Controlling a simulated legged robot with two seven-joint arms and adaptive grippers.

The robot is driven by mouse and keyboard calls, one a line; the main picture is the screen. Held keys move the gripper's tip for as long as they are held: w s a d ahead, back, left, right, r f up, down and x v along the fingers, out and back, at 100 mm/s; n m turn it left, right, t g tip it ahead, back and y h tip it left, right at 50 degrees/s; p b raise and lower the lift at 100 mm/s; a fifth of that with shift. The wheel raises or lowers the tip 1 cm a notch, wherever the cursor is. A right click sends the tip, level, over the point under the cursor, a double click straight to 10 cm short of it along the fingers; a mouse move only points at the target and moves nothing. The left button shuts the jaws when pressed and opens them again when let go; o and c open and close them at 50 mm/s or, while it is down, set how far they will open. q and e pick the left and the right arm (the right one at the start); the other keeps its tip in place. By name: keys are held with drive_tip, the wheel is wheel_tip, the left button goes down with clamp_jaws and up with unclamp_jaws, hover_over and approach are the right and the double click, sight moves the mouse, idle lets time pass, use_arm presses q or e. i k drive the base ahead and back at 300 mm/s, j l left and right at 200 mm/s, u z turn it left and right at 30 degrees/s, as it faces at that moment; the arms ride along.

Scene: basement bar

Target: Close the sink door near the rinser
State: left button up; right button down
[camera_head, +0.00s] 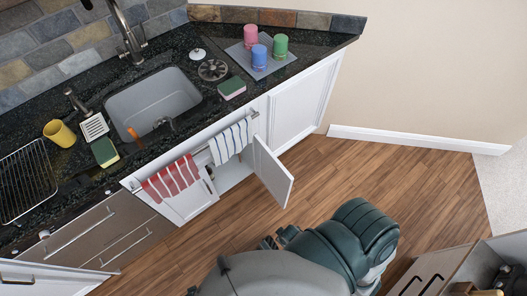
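The white sink door (273,172) stands open below the counter, swung out from the cabinet front over the floor. Its hinged side is at the right of the sink cabinet opening (236,174), and the pale interior shows. A round dark rinser (212,70) is set in the counter to the right of the sink (152,101). My grey and dark teal body and arm parts are at the bottom, in front of and apart from the door. No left gripper is visible. Small dark parts (268,243) beside my teal arm may belong to my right gripper, but no fingertips can be made out.
A red striped towel (171,178) and a blue striped towel (230,141) hang on a bar across the cabinet front. The wooden floor (310,180) right of the door is clear. An open drawer unit (470,265) stands at the lower right.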

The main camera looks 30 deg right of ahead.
sight(274, 176)
drive_tip(key=l+u, duration=0.15)
drive_tip(key=l, duration=0.45)
drive_tip(key=l+u, duration=0.1)
drive_tip(key=l, duration=0.5)
drive_tip(key=k+l+u, duration=0.15)
drive_tip(key=l, duration=0.4)
drive_tip(key=k+l+u, duration=0.1)
drive_tip(key=l, duration=0.5)
